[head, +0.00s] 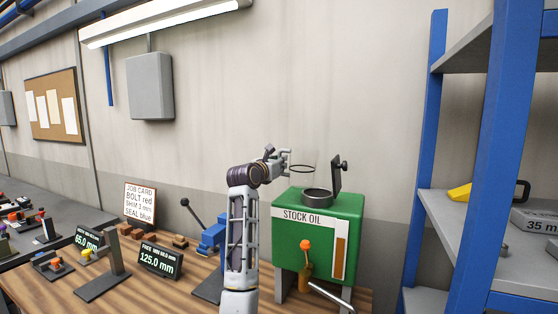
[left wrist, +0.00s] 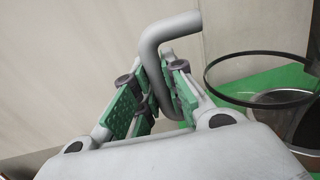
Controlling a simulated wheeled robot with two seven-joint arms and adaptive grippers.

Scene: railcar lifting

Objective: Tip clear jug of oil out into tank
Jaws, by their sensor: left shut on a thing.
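The clear jug shows mainly as a thin dark ring (head: 302,168) just above and left of the tank's filler opening (head: 317,194). Its see-through body is faint, so I cannot tell its tilt or how much oil is in it. In the left wrist view, my left gripper (left wrist: 155,92) is shut on the jug's bent grey handle (left wrist: 163,48), and the dark ring (left wrist: 262,80) is to the right. In the head view this gripper (head: 279,160) is left of the ring. The green tank (head: 290,242), marked STOCK OIL, has its dark lid (head: 336,174) raised. My right gripper is out of view.
A blue shelf rack (head: 431,110) stands on the right. Left of the tank are a blue lever tool (head: 212,236), a 125.0 mm display (head: 160,262) and a job card (head: 140,203). An orange-knobbed tap (head: 305,246) is on the tank's front.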

